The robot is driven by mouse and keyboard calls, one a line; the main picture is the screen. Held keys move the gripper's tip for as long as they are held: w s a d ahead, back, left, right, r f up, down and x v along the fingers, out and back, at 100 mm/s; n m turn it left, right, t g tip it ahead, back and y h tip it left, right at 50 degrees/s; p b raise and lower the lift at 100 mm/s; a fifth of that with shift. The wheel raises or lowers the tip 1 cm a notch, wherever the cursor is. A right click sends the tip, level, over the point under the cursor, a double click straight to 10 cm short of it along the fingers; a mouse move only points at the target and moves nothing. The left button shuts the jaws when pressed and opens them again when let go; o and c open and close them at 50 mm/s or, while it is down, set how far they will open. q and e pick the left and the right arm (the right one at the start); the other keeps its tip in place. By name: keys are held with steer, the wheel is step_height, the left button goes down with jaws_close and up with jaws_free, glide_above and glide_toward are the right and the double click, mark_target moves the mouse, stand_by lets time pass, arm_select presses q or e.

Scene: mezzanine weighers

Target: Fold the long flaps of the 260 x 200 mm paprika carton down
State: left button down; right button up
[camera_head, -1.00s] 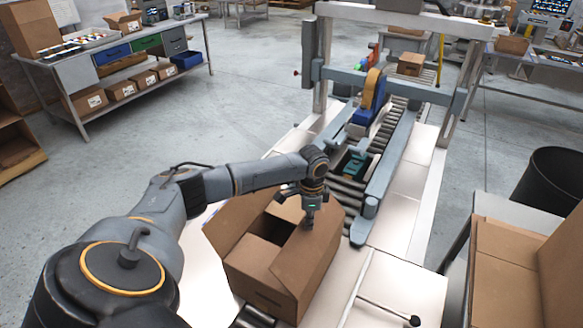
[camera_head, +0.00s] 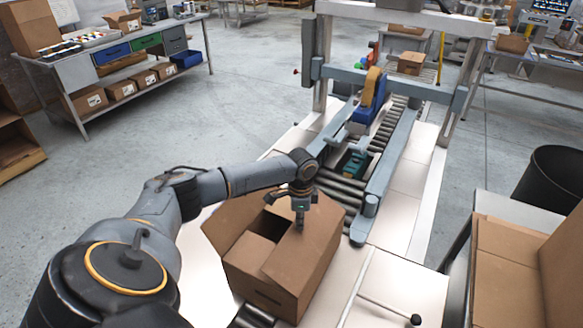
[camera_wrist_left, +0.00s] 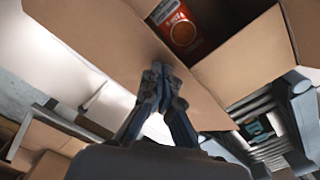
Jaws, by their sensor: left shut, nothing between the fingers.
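The brown paprika carton (camera_head: 262,284) stands on the roller line in the lower middle of the head view. Its left long flap (camera_head: 228,222) sticks up and outward. Its right long flap (camera_head: 303,252) leans inward over part of the dark opening. My left gripper (camera_head: 300,226) points down at the outer face of this right flap, its fingers shut and empty. In the left wrist view the closed fingertips (camera_wrist_left: 160,72) appear to touch or nearly touch the flap (camera_wrist_left: 110,45). A red-orange pack (camera_wrist_left: 181,30) shows inside the carton. My right gripper is out of view.
A roller conveyor (camera_head: 347,188) with side rails and a taping-machine frame (camera_head: 450,110) runs beyond the carton. A teal item (camera_head: 353,164) sits between the rails. Brown cartons (camera_head: 508,262) stand at the right, near a black bin (camera_head: 550,180). Pale table plates flank the line.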

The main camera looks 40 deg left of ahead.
arm_select(q)
steer(key=shift+f, duration=0.1)
steer(key=shift+s+a+f+b, duration=0.1)
steer(key=shift+a+f+b, duration=0.2)
steer(key=shift+f, duration=0.25)
steer(key=shift+s+a+f+b, duration=0.1)
steer(key=shift+a+f+b, duration=0.15)
steer(key=shift+f, duration=0.3)
steer(key=shift+a+f, duration=0.15)
steer(key=shift+f, duration=0.25)
steer(key=shift+f+b, duration=0.55)
steer(key=shift+f, duration=0.1)
steer(key=shift+r, duration=0.1)
step_height(320, 180, up, 9)
steer(key=p, duration=0.9)
steer(key=shift+r, duration=0.1)
